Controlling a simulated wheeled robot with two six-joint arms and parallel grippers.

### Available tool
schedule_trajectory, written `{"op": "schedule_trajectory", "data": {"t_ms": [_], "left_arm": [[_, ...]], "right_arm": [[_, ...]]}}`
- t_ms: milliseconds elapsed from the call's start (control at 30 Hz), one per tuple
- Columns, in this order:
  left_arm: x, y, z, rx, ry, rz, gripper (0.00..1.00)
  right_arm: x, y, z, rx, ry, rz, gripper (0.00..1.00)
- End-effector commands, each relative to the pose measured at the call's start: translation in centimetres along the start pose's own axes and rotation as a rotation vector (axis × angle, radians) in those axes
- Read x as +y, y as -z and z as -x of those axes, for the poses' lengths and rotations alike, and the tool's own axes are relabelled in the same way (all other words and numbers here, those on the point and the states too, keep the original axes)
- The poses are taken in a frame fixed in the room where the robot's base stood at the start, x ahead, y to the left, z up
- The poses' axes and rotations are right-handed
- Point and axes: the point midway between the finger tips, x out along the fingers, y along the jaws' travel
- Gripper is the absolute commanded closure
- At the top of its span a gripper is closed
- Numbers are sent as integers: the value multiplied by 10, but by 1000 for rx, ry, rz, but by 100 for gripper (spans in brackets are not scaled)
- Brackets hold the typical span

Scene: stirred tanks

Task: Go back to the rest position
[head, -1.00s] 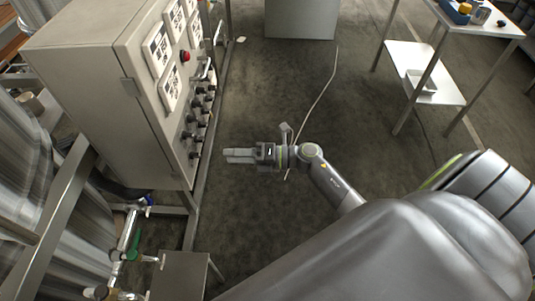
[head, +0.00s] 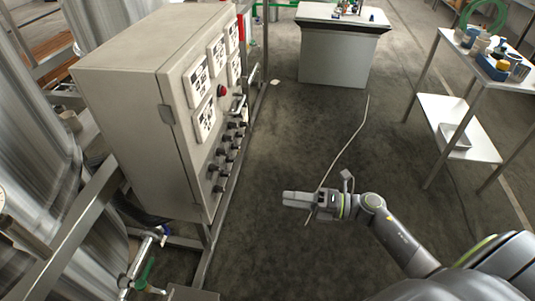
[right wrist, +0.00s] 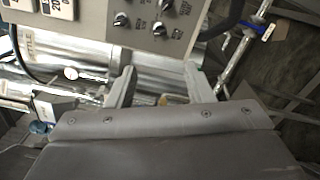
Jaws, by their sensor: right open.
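My right gripper (head: 286,199) is open and empty, held out over the dark floor to the right of the control cabinet. Its fingers point left in the head view, toward the cabinet's lower frame, with a clear gap between. In the right wrist view both fingers (right wrist: 161,88) stand apart with nothing between them. The beige control cabinet (head: 135,95) has a red button (head: 222,90), several black knobs (head: 228,150) and label plates on its face. My left gripper is out of view.
Steel tanks (head: 30,120) and a metal frame stand at the left. A grey bench (head: 335,55) stands at the back. A white shelf table (head: 465,75) with tools and containers is at the right. A thin cable (head: 345,145) lies on the open floor between.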

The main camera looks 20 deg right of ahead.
Motion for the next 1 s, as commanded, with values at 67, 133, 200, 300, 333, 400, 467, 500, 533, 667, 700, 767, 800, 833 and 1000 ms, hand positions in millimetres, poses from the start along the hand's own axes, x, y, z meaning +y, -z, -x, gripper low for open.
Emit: {"op": "schedule_trajectory", "data": {"t_ms": [67, 133, 200, 300, 333, 400, 467, 500, 533, 667, 700, 767, 800, 833, 1000], "left_arm": [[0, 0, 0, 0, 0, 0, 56], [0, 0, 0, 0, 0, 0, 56], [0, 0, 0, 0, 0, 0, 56], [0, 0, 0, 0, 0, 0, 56], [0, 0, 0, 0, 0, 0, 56], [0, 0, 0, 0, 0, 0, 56], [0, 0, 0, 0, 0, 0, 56], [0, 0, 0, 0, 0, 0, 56], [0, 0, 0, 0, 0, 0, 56], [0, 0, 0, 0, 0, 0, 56], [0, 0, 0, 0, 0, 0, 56], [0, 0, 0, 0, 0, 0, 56], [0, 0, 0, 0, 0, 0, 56], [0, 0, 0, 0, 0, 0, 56], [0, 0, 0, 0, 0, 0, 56]], "right_arm": [[0, 0, 0, 0, 0, 0, 53], [-1, 0, 0, -5, 0, -5, 53], [-7, -2, 1, -31, 3, -37, 53], [-29, -8, 7, -133, 15, -150, 53], [-39, -10, 11, -178, 21, -202, 53], [-70, -14, 22, -307, 42, -346, 53], [-102, -13, 36, -432, 66, -487, 53], [-125, -9, 47, -516, 86, -582, 53], [-141, -6, 55, -575, 100, -648, 53], [-204, 23, 90, -810, 168, -910, 53], [-222, 35, 101, -877, 192, -983, 53], [-247, 56, 117, -974, 227, -1090, 53], [-262, 72, 128, -1037, 252, -1157, 53], [-273, 84, 136, -1083, 271, -1207, 53], [-321, 165, 176, -1332, 387, -1467, 53]]}}
